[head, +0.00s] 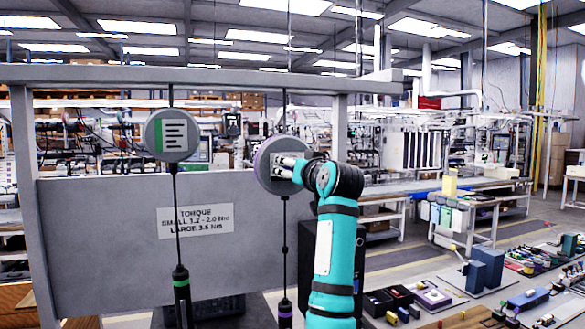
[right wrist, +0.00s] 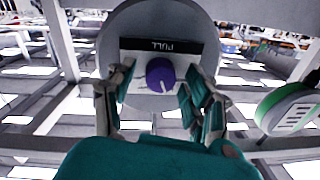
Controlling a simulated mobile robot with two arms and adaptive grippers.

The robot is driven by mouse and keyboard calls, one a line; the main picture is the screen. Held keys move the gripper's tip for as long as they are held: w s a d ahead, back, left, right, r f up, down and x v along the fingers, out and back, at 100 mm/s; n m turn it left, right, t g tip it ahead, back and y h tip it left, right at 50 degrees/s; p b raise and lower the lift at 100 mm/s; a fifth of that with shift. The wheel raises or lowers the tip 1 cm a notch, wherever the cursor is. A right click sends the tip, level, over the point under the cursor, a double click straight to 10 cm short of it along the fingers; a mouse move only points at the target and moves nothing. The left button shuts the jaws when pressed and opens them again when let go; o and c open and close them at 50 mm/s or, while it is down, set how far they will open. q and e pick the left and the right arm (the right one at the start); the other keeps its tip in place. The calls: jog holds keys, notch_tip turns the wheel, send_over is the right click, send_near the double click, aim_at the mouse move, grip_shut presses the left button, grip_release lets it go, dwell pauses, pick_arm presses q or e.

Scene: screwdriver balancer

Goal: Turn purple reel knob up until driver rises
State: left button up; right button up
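The purple-rimmed reel (head: 264,160) hangs from the overhead beam, with my right gripper (head: 285,168) in front of its face. In the right wrist view, the purple knob (right wrist: 160,76) with a white mark sits on the reel's grey face (right wrist: 152,22). My right gripper's fingers (right wrist: 157,92) stand on both sides of the knob, open, with small gaps showing; exact contact is hard to tell. The purple-banded driver (head: 286,309) hangs below on a cable, partly cut off by the lower picture edge. My left gripper is not in view.
A green-striped reel (head: 172,135) hangs to the left, with a green-banded driver (head: 182,296) below it. A grey panel with a torque sign (head: 195,220) stands behind. Tables with bins and small parts (head: 430,297) stand at the right.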

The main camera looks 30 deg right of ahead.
grip_shut()
jog(key=shift+m, duration=4.3)
jog(key=shift+o, duration=0.7)
grip_release()
